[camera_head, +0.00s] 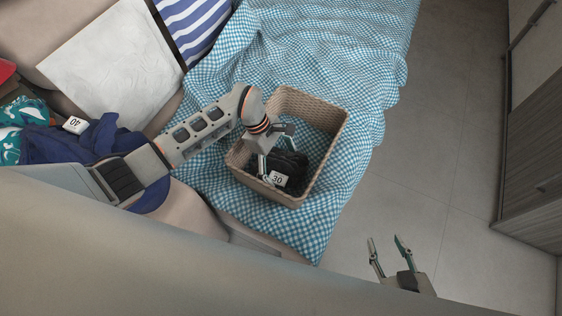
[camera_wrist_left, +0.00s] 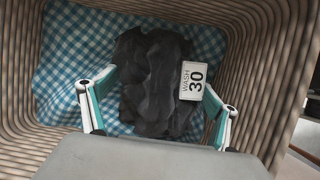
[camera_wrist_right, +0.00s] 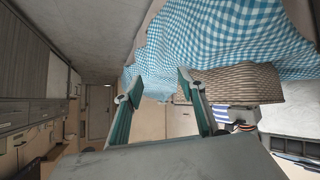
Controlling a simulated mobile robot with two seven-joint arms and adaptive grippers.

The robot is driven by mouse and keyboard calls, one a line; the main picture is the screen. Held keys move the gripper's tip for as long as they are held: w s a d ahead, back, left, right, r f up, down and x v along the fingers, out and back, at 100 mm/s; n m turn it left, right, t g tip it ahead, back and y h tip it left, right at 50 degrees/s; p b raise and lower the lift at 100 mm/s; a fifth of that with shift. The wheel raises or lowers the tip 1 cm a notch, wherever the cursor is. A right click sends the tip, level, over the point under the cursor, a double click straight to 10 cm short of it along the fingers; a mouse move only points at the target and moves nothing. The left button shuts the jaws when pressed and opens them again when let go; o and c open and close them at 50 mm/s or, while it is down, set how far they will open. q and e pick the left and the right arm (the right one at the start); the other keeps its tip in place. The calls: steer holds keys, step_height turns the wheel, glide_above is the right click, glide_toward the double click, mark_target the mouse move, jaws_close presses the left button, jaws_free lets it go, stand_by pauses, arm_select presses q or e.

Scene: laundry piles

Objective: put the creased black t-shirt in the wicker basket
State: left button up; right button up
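The creased black t-shirt (camera_head: 290,163) lies bunched inside the wicker basket (camera_head: 328,148), at its near end. A white tag reading 30 is on it. In the left wrist view the shirt (camera_wrist_left: 155,85) rests on the checked cloth showing inside the basket (camera_wrist_left: 262,75). My left gripper (camera_head: 275,160) reaches down into the basket over the shirt. Its fingers (camera_wrist_left: 158,90) are spread wide at either side of the shirt; contact cannot be made out. My right gripper (camera_head: 388,242) is open and empty, away from the basket above the floor.
The basket stands on a blue-checked blanket (camera_head: 210,70) on a sofa. A dark blue garment pile (camera_head: 60,148) with a tag reading 40 lies left, near a white cushion (camera_head: 112,65) and a striped one (camera_head: 195,25). Grey floor (camera_head: 440,130) is clear; cabinets (camera_head: 535,150) stand right.

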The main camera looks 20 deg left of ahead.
mark_target(280, 159)
arm_select(q)
steer(key=shift+o, duration=0.7)
arm_select(e)
steer(key=shift+r, duration=0.1)
arm_select(q)
steer(key=shift+r, duration=0.1)
steer(key=shift+r, duration=0.25)
steer(key=p+v, duration=0.1)
steer(key=v, duration=0.3)
steer(key=shift+w+d+r, duration=0.1)
steer(key=shift+w+r, duration=0.05)
steer(key=p+v, duration=0.2)
steer(key=v, duration=0.6)
steer(key=shift+s+r, duration=0.15)
steer(key=shift+s, duration=0.05)
arm_select(e)
steer(key=shift+s+d+f, duration=0.2)
steer(key=shift+s+d, duration=0.15)
steer(key=shift+s, duration=0.25)
steer(key=shift+w+d+r, duration=0.1)
steer(key=shift+w+r, duration=0.25)
